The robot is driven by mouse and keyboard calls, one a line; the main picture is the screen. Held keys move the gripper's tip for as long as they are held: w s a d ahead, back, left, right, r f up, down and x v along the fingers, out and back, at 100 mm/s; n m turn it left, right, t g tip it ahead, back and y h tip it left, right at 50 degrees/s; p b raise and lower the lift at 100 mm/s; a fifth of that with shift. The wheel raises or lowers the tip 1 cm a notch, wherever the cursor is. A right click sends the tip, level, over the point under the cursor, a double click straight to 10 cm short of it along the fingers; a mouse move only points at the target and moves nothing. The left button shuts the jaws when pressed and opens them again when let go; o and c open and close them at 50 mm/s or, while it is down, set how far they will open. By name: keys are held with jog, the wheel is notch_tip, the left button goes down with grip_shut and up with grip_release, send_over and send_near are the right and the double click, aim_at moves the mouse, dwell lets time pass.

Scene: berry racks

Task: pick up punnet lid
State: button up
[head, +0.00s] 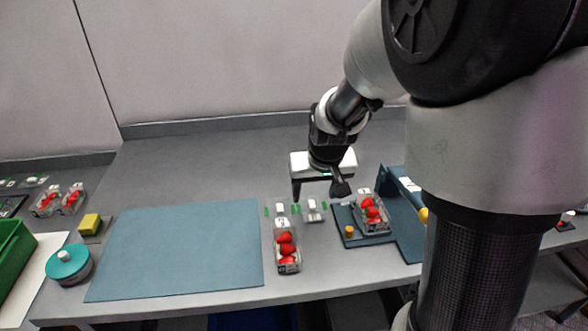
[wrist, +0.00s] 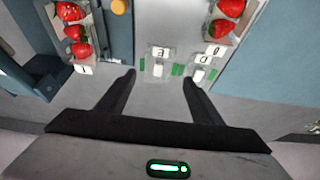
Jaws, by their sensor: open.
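A clear punnet lid (head: 313,211) with a white knob and green side tabs lies flat on the grey bench. In the wrist view this lid (wrist: 159,62) shows beyond and between my fingertips, bearing a dark character on a white label. A second similar lid (head: 281,208) lies to its left; in the wrist view it (wrist: 203,66) is at the right, near one fingertip. My gripper (head: 319,190) is open and empty above the bench, just behind the first lid. The gap between fingertips and lid height is hard to judge.
A strawberry punnet (head: 287,262) stands in front of the second lid. Another strawberry punnet (head: 372,215) stands on a dark blue fixture (head: 398,222) at the right, beside an orange knob (head: 349,231). A blue mat (head: 180,250) lies left, with a teal round container (head: 67,264) beyond it.

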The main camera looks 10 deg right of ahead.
aim_at(312, 204)
jog(key=x, duration=0.4)
jog(key=b+x, duration=0.1)
jog(key=x, duration=0.1)
jog(key=shift+w+d+f, duration=0.15)
jog(key=shift+w+f, duration=0.05)
jog(key=shift+w, duration=0.25)
jog(key=c, duration=0.9)
